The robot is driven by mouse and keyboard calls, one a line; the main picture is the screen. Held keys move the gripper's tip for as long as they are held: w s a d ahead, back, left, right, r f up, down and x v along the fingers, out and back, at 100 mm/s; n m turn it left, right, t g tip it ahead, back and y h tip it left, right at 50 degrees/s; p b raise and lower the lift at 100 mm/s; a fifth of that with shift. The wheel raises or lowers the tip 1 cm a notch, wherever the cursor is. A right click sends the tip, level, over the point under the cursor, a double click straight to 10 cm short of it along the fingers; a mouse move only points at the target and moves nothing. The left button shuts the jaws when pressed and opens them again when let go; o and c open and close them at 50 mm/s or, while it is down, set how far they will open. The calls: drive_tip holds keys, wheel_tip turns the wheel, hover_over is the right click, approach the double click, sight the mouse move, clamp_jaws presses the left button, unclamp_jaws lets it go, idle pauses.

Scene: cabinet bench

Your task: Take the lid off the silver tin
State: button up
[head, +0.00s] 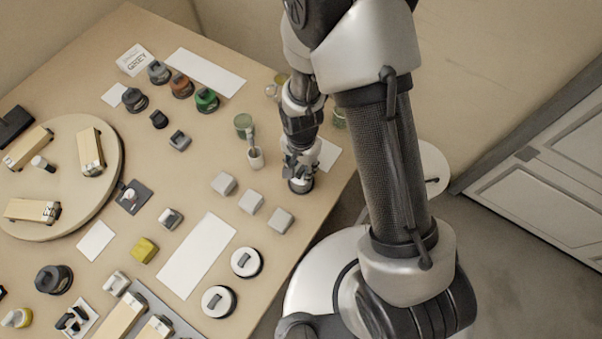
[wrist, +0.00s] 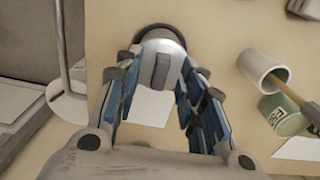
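The silver tin (head: 301,187) stands near the table's right edge in the head view, directly below my gripper (head: 298,165). In the wrist view its round silver lid (wrist: 150,50) is on top, with a raised grey bar handle (wrist: 162,71) across it and a dark rim behind. My gripper (wrist: 160,75) is open, one finger on each side of the handle. A gap shows between each finger and the handle. The tin's body is mostly hidden under the lid and fingers.
A white cup holding a brush-like stick (head: 256,158) stands close to the left of the gripper in the head view. A green labelled jar (wrist: 281,115) is beside it in the wrist view. Several grey blocks (head: 251,202) lie nearby. The table edge is close on the right.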

drive_tip(key=shift+f, duration=0.35)
drive_tip(key=shift+r, duration=0.1)
drive_tip(key=shift+c, duration=0.6)
clamp_jaws()
